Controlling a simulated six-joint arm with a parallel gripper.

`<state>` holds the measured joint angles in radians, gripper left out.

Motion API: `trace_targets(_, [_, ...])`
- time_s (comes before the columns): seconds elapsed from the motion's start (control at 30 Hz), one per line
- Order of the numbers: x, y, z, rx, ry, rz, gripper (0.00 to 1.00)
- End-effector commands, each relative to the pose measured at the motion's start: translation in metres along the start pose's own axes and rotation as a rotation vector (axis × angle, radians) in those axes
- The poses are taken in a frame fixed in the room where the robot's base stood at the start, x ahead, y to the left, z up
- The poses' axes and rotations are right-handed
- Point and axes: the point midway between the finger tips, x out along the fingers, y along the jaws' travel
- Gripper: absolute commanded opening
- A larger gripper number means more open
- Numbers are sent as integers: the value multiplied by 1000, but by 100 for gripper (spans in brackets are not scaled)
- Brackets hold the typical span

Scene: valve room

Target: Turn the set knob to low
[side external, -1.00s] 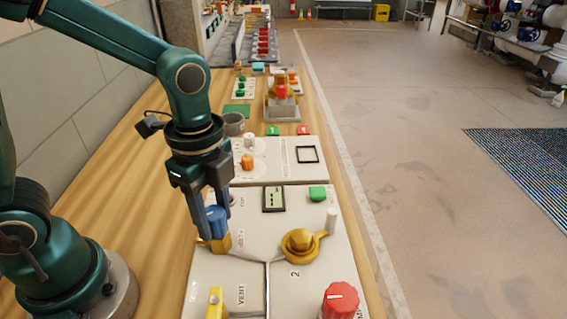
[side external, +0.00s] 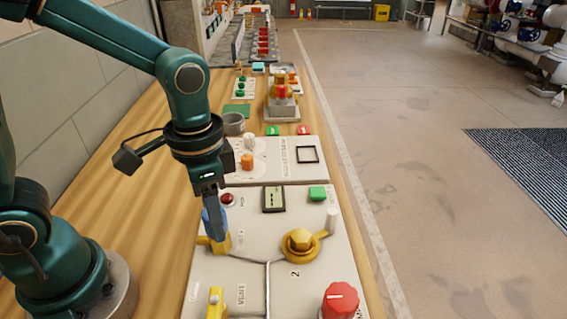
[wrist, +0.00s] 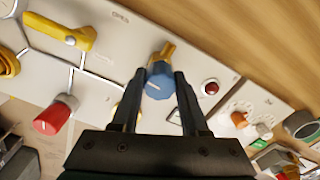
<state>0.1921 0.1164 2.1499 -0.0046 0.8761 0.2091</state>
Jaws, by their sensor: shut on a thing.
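A blue knob (side external: 206,222) with a white pointer line on its top sits by a yellow fitting on the white panel (side external: 290,212). In the wrist view the blue knob (wrist: 158,86) stands between the two fingers of my gripper (wrist: 160,78). My gripper (side external: 217,230) points down and is shut on the knob, with one finger hiding part of it in the side view. A red knob (side external: 341,299) with a white line is at the panel's near right corner. No "set" label is readable in either view.
A round yellow valve (side external: 300,243) with a handle, a white post (side external: 331,220), a display (side external: 273,199), a green button (side external: 317,193) and a red button (side external: 228,199) surround the knob. A yellow lever (side external: 216,302) is nearer. Bare wooden bench (side external: 130,180) lies left.

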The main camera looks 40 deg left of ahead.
Motion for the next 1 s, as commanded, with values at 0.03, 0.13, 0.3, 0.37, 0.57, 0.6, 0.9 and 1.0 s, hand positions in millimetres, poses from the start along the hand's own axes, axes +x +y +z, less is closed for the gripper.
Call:
trace_targets(0.03, [-1, 0, 0, -46, 0, 0, 0])
trace_targets(0.13, [-1, 0, 0, -141, 1, 0, 0])
trace_targets(0.3, [-1, 0, 0, -302, 1, 0, 0])
trace_targets(0.37, [-1, 0, 0, -359, 2, 0, 0])
trace_targets(0.57, [-1, 0, 0, -549, 2, 0, 0])
trace_targets(0.6, [-1, 0, 0, -587, 2, 0, 0])
trace_targets(0.9, [-1, 0, 0, -871, 3, 0, 0])
trace_targets(1.0, [-1, 0, 0, -965, 4, 0, 0])
